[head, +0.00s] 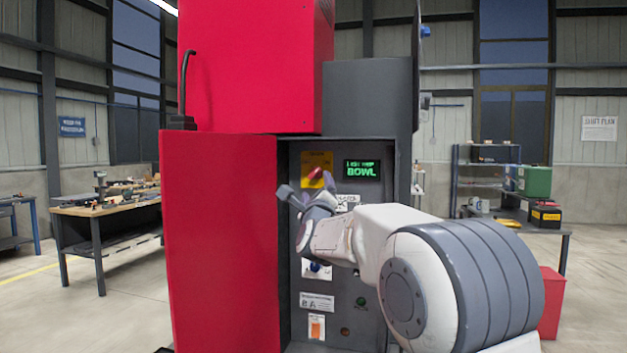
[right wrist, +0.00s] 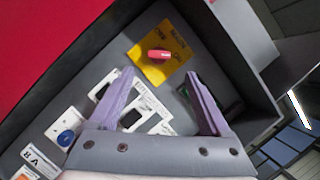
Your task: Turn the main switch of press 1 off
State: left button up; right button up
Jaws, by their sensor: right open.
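The main switch is a red rotary handle (head: 316,174) on a yellow plate (head: 326,160), high on the grey panel inside the red press cabinet (head: 222,230). In the right wrist view the red handle (right wrist: 160,54) sits on its yellow plate (right wrist: 150,68), ahead of my fingertips. My right gripper (head: 290,195) is open and empty, in front of the panel just below and left of the handle. Its two fingers (right wrist: 155,78) show spread apart in the right wrist view, with no contact with the handle visible. My left gripper is in neither view.
Beside the switch is a small green-lit display (head: 362,169). Below are a blue knob (head: 315,267), a green button (head: 361,301) and labels (head: 317,302). The cabinet's side walls close in the panel. A workbench (head: 110,208) stands left, shelves (head: 490,180) right.

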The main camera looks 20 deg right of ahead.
aim_at(315, 174)
jog(key=p+x, duration=0.4)
jog(key=x, duration=0.4)
jog(key=shift+w+r+p, duration=0.15)
jog(key=shift+w+p, duration=0.1)
jog(key=shift+p, duration=0.05)
jog(key=shift+w+d, duration=0.1)
jog(key=shift+w, duration=0.3)
grip_shut()
